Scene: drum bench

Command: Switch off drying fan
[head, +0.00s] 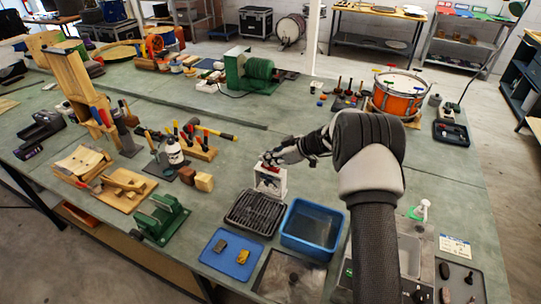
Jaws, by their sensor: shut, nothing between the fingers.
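A small white box-shaped unit (270,187), which looks like the drying fan, stands upright on the green bench behind a black slotted rack. A dark shape shows in its front face. A small red part (268,168) shows at its top, close to my fingers; it may be a switch. My gripper (270,159) is shut with nothing in it, right at the top of the white unit. I cannot tell whether the fingertips touch it. The fingers partly cover the unit's top, and the switch position is too small to read.
The black rack (254,212), a blue basin (311,228) and a blue tray (231,254) lie in front. Wooden blocks (204,182) and a tool holder (200,152) stand left. A spray bottle (419,211) stands right of my arm.

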